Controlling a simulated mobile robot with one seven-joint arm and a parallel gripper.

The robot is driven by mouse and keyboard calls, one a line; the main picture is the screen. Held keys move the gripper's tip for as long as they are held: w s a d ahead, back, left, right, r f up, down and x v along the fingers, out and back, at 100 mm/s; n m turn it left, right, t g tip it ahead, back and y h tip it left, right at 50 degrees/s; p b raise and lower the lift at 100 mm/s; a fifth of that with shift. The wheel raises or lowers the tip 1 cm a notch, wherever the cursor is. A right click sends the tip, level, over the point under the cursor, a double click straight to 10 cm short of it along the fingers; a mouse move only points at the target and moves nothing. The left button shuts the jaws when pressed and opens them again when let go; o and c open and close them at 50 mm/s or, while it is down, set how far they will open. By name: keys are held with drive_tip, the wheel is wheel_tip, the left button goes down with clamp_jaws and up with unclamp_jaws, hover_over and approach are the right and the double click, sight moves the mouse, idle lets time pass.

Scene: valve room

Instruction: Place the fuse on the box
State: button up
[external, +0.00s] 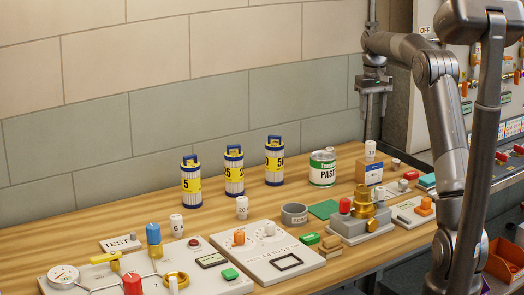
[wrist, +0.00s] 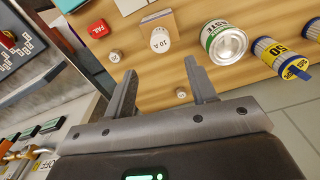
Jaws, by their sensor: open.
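A white fuse (external: 370,149) stands upright on top of a small orange-brown and blue box (external: 368,174) at the back right of the bench. In the wrist view the fuse (wrist: 161,41) reads "10 A" and the box (wrist: 152,17) shows behind it. My gripper (external: 374,113) is open and empty, above the box and fuse and apart from both. Other white fuses, marked 6 (external: 176,225) and 20 (external: 242,207), stand farther left on the bench.
A green and white paste can (external: 322,168) stands left of the box. Several blue-and-yellow canisters (external: 233,171) stand farther left. A brass valve block (external: 360,215) stands in front of the box. Small round pieces (wrist: 181,93) lie nearby. The bench's back strip is partly bare.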

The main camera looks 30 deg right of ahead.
drive_tip(key=s+a+r+n+t, duration=0.1)
drive_tip(key=s+a+r, duration=0.3)
drive_tip(key=s+a, duration=0.4)
drive_tip(key=s+a+r+t, duration=0.2)
drive_tip(key=s+a+r, duration=0.2)
drive_tip(key=s+a, duration=0.4)
drive_tip(key=s+a+f+t, duration=0.1)
drive_tip(key=s+a+f, duration=0.3)
drive_tip(key=s, duration=0.5)
drive_tip(key=s+a+f+t, duration=0.1)
drive_tip(key=s+a+f, duration=0.3)
drive_tip(key=s, duration=0.6)
drive_tip(key=shift+s+n+t, duration=0.2)
drive_tip(key=shift+n+t, duration=0.1)
drive_tip(key=shift+n, duration=0.1)
